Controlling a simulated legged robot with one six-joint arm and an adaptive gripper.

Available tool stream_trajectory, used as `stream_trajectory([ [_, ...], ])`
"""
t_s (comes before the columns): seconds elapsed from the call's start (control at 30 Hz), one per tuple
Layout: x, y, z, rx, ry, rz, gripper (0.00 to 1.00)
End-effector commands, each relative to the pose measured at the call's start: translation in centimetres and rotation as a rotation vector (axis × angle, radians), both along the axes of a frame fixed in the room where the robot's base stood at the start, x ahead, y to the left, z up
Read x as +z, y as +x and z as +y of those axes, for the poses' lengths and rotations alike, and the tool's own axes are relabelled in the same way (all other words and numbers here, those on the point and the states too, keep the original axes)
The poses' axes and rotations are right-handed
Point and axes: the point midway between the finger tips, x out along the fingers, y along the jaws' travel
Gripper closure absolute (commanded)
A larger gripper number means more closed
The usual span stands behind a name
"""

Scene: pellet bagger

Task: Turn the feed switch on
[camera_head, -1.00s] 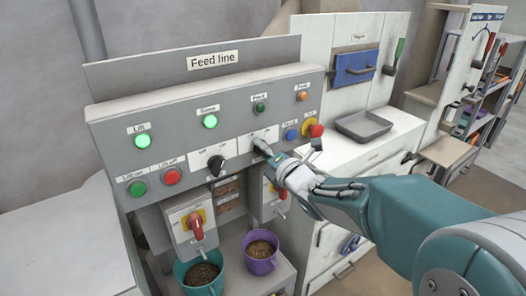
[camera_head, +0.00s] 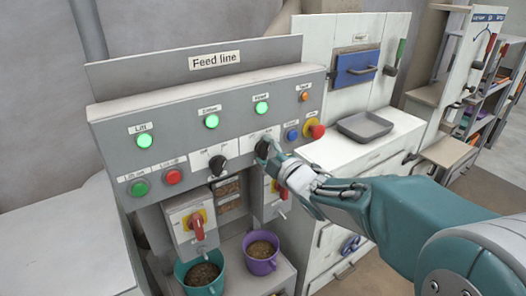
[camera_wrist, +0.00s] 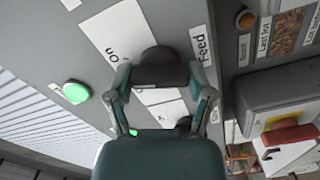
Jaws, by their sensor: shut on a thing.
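The feed switch is a black rotary knob (camera_head: 262,148) on the front of the grey Feed line panel. In the wrist view the knob (camera_wrist: 162,66) stands between my two fingers, beside a white label reading "Feed". My gripper (camera_head: 272,157) reaches the panel from the right and is shut on this knob. In the wrist view my gripper (camera_wrist: 161,78) has one finger on each side of it. The feed lamp (camera_head: 261,107) above the switch glows bright green. The other two lamps of that row, lift (camera_head: 144,141) and screw (camera_head: 211,121), are also lit green.
A second black knob (camera_head: 217,164) sits left of my gripper. A blue button (camera_head: 292,134) and red emergency button (camera_head: 316,131) are close on the right. Below are red-handled switches (camera_head: 197,225), a teal bucket (camera_head: 187,282) and a purple bucket (camera_head: 261,267).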

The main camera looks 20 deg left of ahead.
Motion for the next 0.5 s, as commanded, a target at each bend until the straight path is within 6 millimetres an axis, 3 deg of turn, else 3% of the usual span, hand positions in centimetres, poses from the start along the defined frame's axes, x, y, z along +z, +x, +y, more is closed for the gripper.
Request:
stream_trajectory([
  [0.03,-0.70,0.14,-0.38,-0.010,0.012,0.039,0.79],
  [0.5,-0.81,0.14,-0.39,-0.011,0.119,0.167,0.79],
])
